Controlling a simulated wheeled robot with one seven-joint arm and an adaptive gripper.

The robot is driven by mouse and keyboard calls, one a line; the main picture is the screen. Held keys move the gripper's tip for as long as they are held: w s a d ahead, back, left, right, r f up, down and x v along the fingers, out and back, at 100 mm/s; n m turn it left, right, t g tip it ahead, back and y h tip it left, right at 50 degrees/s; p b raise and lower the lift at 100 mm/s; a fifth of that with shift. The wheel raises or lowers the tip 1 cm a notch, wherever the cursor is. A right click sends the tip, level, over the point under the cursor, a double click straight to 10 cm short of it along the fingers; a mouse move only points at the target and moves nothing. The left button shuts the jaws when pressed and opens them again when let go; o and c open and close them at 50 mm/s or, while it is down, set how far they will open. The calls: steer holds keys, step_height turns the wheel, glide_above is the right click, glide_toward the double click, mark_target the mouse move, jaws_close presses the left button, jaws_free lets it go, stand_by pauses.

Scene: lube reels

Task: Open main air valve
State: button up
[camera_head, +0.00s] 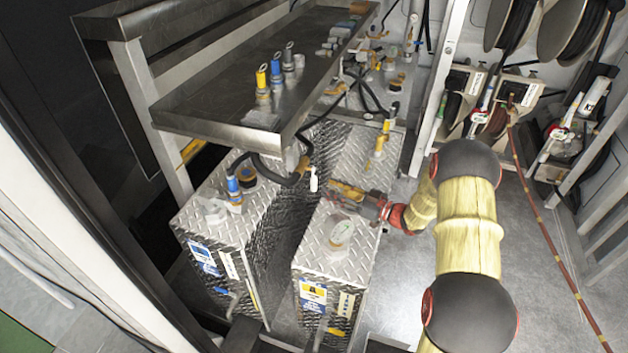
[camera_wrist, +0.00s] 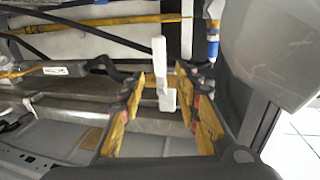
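A small white valve handle (camera_wrist: 159,72) stands upright between my fingers in the wrist view. In the head view a white handle (camera_head: 314,180) hangs below the shelf's near corner, just left of my gripper (camera_head: 338,192). In the wrist view my gripper (camera_wrist: 161,82) is open, with one orange-padded finger on each side of the handle. Gaps show on both sides, so the fingers do not appear to grip it. I cannot tell how deep the handle sits between them.
Two diamond-plate tanks (camera_head: 212,222) (camera_head: 335,263) stand below and beside my gripper. A steel shelf (camera_head: 210,105) with fittings hangs above left. Black hoses run under it. A blue-banded fitting (camera_wrist: 213,45) is close to my right finger. Open floor (camera_head: 555,270) lies right.

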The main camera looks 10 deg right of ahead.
mark_target(314, 180)
steer(key=x, duration=0.7)
steer(key=shift+w+a, duration=0.2)
steer(key=shift+c, duration=0.2)
steer(key=c, duration=0.7)
jaws_close()
